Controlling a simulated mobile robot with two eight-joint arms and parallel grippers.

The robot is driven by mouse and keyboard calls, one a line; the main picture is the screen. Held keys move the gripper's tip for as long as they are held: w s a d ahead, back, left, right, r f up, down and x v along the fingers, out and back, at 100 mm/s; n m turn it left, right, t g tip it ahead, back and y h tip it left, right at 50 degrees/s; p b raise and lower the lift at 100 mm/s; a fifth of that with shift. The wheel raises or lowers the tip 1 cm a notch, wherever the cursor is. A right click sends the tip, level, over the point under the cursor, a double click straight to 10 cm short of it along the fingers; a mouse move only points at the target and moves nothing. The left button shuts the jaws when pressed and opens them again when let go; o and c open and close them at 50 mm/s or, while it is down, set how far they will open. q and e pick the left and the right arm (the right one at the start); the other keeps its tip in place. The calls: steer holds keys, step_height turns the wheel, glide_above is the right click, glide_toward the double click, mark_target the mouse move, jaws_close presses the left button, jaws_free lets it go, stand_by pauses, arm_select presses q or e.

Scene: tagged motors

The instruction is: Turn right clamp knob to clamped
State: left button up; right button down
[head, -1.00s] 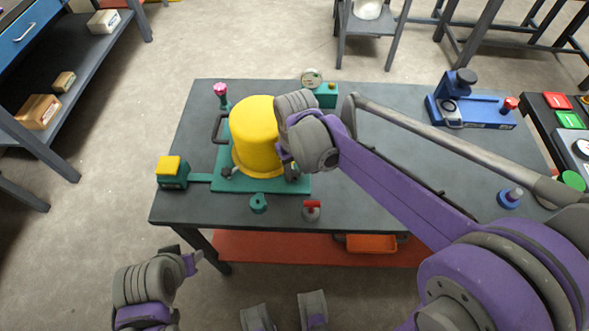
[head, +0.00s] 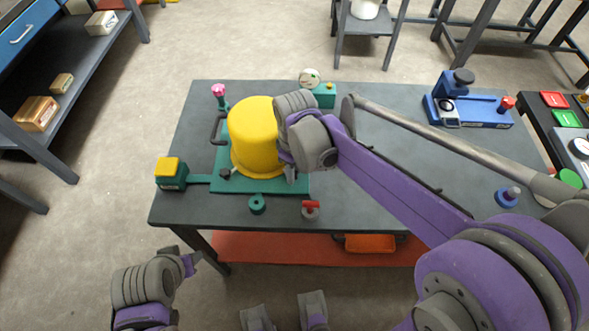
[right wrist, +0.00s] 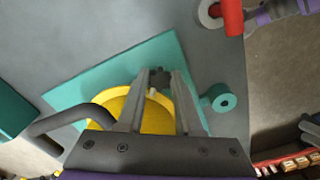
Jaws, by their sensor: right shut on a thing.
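A yellow drum-shaped motor (head: 254,134) stands upright on a teal fixture plate (head: 229,184) on the table. A dark clamp knob (head: 226,173) sits at its front left. My right gripper (head: 290,174) reaches down at the motor's right side and largely hides the right clamp knob in the head view. In the right wrist view the dark right clamp knob (right wrist: 160,77) lies between the tips of my right gripper (right wrist: 159,82), which is shut on it. I cannot tell the knob's exact angle. My left gripper (head: 190,262) hangs off the table's front left; its jaw gap is unclear.
A teal ring (head: 257,204) and a red-handled piece (head: 311,208) stand in front of the plate. A yellow-topped box (head: 170,172) is at left, a pink-topped post (head: 219,94) behind. A blue device (head: 468,105) stands at the back right.

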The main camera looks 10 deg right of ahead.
stand_by(0.3)
steer(key=c, duration=0.6)
jaws_free()
steer(key=shift+o, duration=0.2)
step_height(320, 180, up, 11)
steer(key=p, duration=0.1)
steer(key=shift+f, duration=0.1)
steer(key=s+d+f+m+t+p, duration=0.2)
steer(key=s+d+m, duration=0.1)
steer(key=s, duration=0.4)
steer(key=s+d+f+m+t+p, duration=0.2)
steer(key=s+d+m+t, duration=0.1)
steer(key=s+m, duration=0.3)
steer(key=shift+s+d+f+p, duration=0.3)
steer(key=shift+s+d+p, duration=0.1)
steer(key=shift+s, duration=0.15)
